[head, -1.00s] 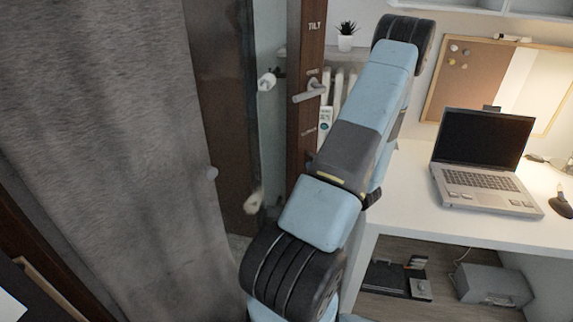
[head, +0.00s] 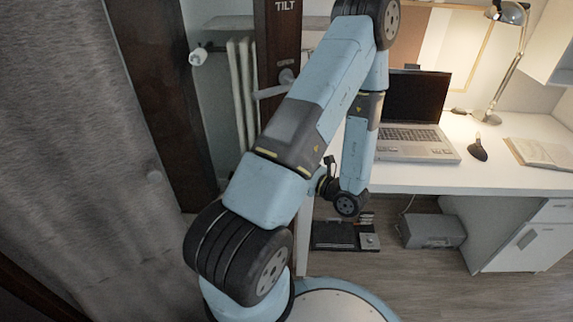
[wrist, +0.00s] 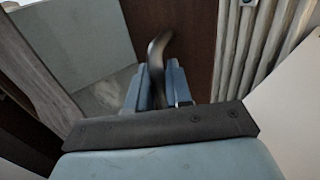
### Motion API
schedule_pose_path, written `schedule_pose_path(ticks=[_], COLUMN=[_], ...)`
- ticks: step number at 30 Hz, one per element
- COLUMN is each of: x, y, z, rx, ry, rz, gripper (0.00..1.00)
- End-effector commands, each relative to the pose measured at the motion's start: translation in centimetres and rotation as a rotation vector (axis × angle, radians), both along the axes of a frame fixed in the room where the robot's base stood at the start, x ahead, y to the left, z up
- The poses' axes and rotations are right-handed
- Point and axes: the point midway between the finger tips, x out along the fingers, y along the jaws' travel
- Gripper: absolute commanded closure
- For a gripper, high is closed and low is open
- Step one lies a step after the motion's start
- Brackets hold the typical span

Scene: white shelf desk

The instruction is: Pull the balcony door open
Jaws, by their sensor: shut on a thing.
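The balcony door's brown post (head: 277,38) stands behind my arm in the head view, with a TILT label at its top and a silver lever handle (head: 268,93) pointing left. My arm hides much of this post. In the wrist view, my gripper (wrist: 160,84) is shut around a dark curved bar (wrist: 157,52) that looks like a door handle. It stands in front of a brown door panel (wrist: 190,25).
A white radiator (head: 241,85) stands behind the post and shows in the wrist view (wrist: 255,45). A grey curtain (head: 70,150) hangs left, by a dark brown panel (head: 160,80). The white desk (head: 500,180) with a laptop (head: 415,120) is right.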

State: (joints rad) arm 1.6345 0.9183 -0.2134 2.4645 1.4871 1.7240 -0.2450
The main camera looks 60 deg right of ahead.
Motion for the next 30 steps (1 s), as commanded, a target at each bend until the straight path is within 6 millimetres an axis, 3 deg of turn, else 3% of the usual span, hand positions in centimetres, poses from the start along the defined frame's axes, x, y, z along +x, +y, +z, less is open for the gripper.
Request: schedule_pose_path(ticks=[11,12,17,26,30], x=[-0.2,-0.2,-0.3,-0.6,-2.1], y=[0.2,0.2,0.2,0.2,0.4], z=[0.1,0.1,0.0,0.0,0.0], rx=[-0.001,0.000,0.002,0.002,0.002], ry=[-0.004,-0.004,-0.003,-0.001,-0.001], rz=[0.000,0.000,-0.001,-0.004,-0.006], gripper=[1.00,0.80,0.65,0.65,0.65])
